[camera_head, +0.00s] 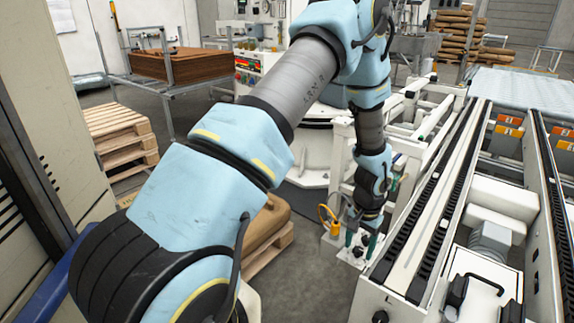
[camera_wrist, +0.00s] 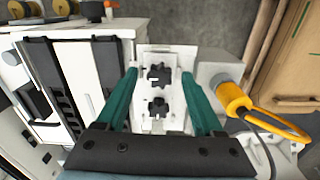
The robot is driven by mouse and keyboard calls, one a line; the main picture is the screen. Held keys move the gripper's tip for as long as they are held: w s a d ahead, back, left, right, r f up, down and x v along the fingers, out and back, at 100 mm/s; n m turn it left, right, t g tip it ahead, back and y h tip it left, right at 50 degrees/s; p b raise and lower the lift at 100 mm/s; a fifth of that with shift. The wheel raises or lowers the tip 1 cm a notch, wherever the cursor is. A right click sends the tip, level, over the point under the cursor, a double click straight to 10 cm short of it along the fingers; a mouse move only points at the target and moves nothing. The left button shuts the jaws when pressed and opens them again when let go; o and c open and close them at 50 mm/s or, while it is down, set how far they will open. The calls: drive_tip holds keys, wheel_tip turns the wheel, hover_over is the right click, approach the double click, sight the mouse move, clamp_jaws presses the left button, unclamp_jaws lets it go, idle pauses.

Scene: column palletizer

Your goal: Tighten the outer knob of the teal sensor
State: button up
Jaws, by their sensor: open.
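My gripper (camera_wrist: 159,74) is open, with its two teal fingers on either side of a white bracket (camera_wrist: 172,124) in the wrist view. Two black lobed knobs sit on this bracket between the fingers: a farther knob (camera_wrist: 159,74) and a nearer knob (camera_wrist: 158,107). The fingers appear apart from both knobs. In the head view my gripper (camera_head: 361,245) points down over the bracket beside the conveyor, and the knobs are small and partly hidden there. I cannot clearly make out a teal sensor body apart from the teal fingers.
A yellow connector with a looped cable (camera_wrist: 235,98) stands on a grey block just right of the right finger. The conveyor frame (camera_head: 420,240) lies close to the right of my gripper. A pallet with sacks (camera_head: 262,228) is to the left, with grey floor between.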

sight(359, 249)
wheel_tip(359, 249, up, 11)
drive_tip(key=w+a+r+n+p, duration=0.1)
drive_tip(key=a+r+n+p, duration=0.1)
drive_tip(key=a+r, duration=0.5)
drive_tip(key=w+a+r+n+t+p, duration=0.1)
drive_tip(key=a+r+n+p, duration=0.1)
drive_tip(key=a+r, duration=0.6)
drive_tip(key=shift+w+a+n, duration=0.15)
drive_tip(key=shift+a+n, duration=0.65)
drive_tip(key=shift+a, duration=1.65)
drive_tip(key=s+a+r+n+p, duration=0.2)
drive_tip(key=s+a+r, duration=0.3)
drive_tip(key=a, duration=0.4)
drive_tip(key=shift+n+t, duration=0.3)
